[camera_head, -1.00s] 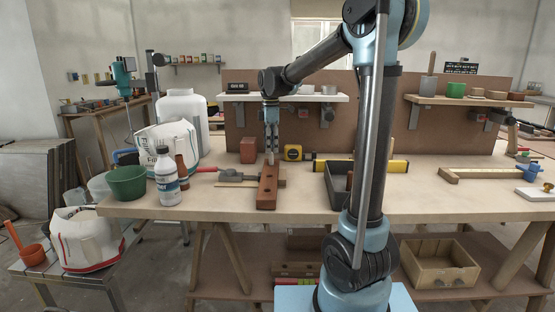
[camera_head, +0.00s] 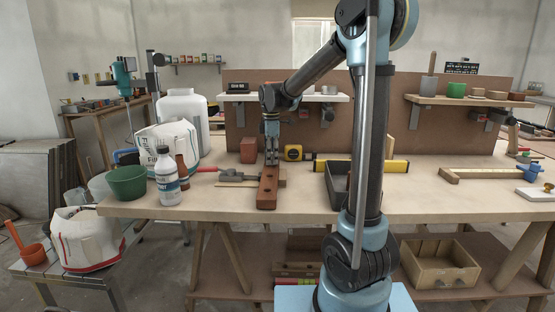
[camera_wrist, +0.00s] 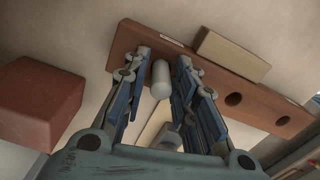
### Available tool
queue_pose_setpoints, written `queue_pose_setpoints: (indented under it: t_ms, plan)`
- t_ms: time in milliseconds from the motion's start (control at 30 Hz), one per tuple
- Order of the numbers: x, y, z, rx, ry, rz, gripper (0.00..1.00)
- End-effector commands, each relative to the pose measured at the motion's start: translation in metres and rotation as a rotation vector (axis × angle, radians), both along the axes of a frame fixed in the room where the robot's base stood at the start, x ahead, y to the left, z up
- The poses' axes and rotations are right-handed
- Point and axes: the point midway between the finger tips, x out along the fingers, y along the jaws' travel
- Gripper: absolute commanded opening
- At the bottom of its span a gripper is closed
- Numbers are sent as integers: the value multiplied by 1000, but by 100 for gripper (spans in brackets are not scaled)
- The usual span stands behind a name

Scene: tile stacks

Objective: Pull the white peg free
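The white peg (camera_wrist: 160,78) shows in the wrist view as a pale, round-ended cylinder at the reddish-brown holed block (camera_wrist: 125,48). My gripper (camera_wrist: 165,65) is open, with one finger on each side of the peg and narrow gaps showing between. In the head view my gripper (camera_head: 272,161) points down over the far end of the block (camera_head: 268,190), which lies lengthwise on the bench. The peg cannot be made out clearly there. How deep it sits in the block is hidden.
Two empty holes show in the block. A tan wood piece (camera_wrist: 232,55) lies against it.

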Motion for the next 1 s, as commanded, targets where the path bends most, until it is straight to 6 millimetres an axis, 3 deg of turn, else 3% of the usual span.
queue_pose_setpoints:
  t_ms: [67,1000]
  plan:
    - [0,0,0,0,0,0,0]
    - [0,0,7,0,0,-1,0]
